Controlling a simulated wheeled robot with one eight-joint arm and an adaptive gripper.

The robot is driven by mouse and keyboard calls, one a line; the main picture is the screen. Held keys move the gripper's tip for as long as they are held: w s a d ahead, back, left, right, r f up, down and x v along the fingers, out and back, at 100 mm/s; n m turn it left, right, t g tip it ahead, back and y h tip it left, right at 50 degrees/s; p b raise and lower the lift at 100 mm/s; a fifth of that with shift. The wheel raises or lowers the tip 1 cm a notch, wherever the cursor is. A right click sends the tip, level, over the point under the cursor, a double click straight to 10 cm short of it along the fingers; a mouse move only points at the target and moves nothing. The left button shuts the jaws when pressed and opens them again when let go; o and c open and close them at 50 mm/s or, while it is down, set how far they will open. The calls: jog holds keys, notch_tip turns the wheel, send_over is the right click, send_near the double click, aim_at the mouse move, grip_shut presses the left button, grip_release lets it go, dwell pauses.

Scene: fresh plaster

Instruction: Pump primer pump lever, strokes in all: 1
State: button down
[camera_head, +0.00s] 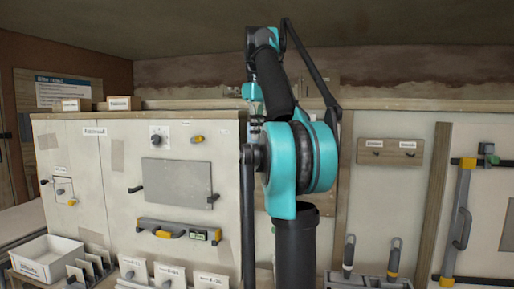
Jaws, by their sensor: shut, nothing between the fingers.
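My arm rises in the middle of the view and bends back down behind its own upper links. What seems to be my gripper (255,122) shows small and partly hidden, shut and empty, in front of the panel's right edge. I cannot read a label naming the primer pump lever. Two upright handles with grey and yellow parts, a left one (348,254) and a right one (394,260), stand at the lower right. My gripper is apart from both, up and to their left.
A pale cabinet (85,180) at left carries a knob (159,138), a grey plate (176,183) and a yellow-handled bar (165,232). A white bin (45,256) and labelled cards stand below. A tall grey bar with a handle (464,215) is at far right.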

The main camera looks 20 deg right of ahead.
jog(key=shift+r, duration=2.4)
